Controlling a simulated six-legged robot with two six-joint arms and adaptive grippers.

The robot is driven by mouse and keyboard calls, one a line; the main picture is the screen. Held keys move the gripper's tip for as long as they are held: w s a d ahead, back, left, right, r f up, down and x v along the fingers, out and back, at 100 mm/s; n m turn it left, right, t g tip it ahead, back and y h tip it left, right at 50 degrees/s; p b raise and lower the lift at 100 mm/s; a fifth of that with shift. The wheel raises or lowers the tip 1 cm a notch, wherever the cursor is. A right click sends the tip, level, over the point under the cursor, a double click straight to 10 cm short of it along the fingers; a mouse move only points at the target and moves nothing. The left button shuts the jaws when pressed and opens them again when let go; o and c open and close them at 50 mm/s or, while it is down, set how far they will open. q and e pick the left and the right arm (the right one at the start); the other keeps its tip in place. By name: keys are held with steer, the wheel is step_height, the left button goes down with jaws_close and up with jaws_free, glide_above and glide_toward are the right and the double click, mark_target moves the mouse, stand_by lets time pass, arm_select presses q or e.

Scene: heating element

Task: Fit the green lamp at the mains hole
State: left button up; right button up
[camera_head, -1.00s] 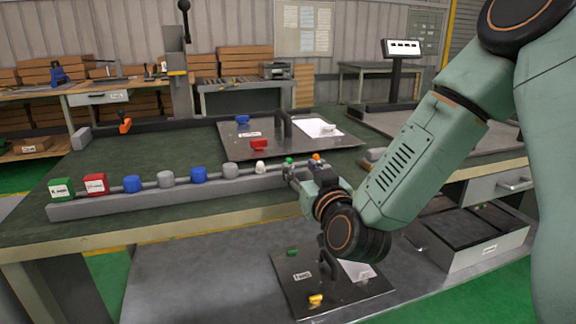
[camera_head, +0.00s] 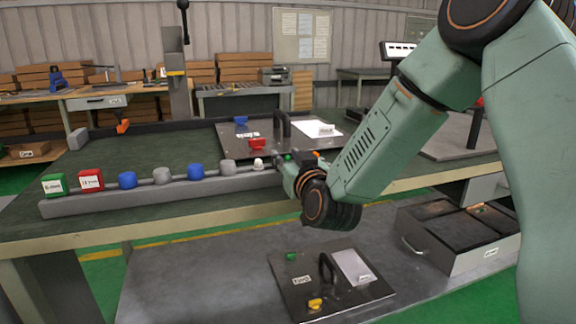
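A small green lamp (camera_head: 287,156) stands near the right end of the long grey rail, beside my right gripper (camera_head: 281,168). The gripper reaches in from the right, low over the rail's end, and hides part of the lamp's surroundings. I cannot tell whether its fingers are open or shut, or touching the lamp. An orange lamp (camera_head: 316,153) shows just behind the gripper. A dark panel (camera_head: 350,300) below the bench carries a green piece (camera_head: 291,257) and a yellow piece (camera_head: 315,303). I cannot make out a mains hole or read the labels. My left gripper is not in view.
The grey rail (camera_head: 120,205) holds green and red boxes, blue and grey knobs and a white lamp (camera_head: 258,163). Another panel (camera_head: 310,143) on the bench carries blue and red pieces and a handle. An open drawer (camera_head: 455,250) lies lower right.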

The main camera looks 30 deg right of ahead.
steer(key=shift+w+f, duration=0.1)
steer(key=c, duration=0.5)
steer(key=shift+c, duration=0.5)
